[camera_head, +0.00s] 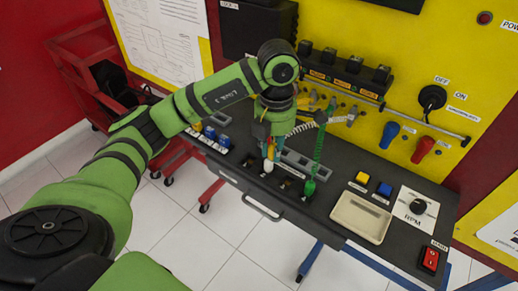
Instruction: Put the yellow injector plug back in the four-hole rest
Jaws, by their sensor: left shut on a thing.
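My left gripper (269,146) reaches down from above over the middle of the dark bench. It is shut on a small yellow piece, which I take to be the yellow injector plug (271,151); the fingers hide much of it. Just below it a white plug (268,166) stands at the bench's front part. A green plug (310,188) on a green coiled cable stands to the right in the same row. Dark openings (287,183) lie between them, apparently part of the four-hole rest. I cannot tell whether the yellow piece touches the rest. My right gripper is not in view.
A grey block (297,161) lies behind the row. Blue pieces (210,132) stand to the left. A beige tray (361,217), yellow button (362,178), blue button (385,189), RPM knob (418,206) and red switch (430,259) are on the right. Coiled cables hang close to the gripper.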

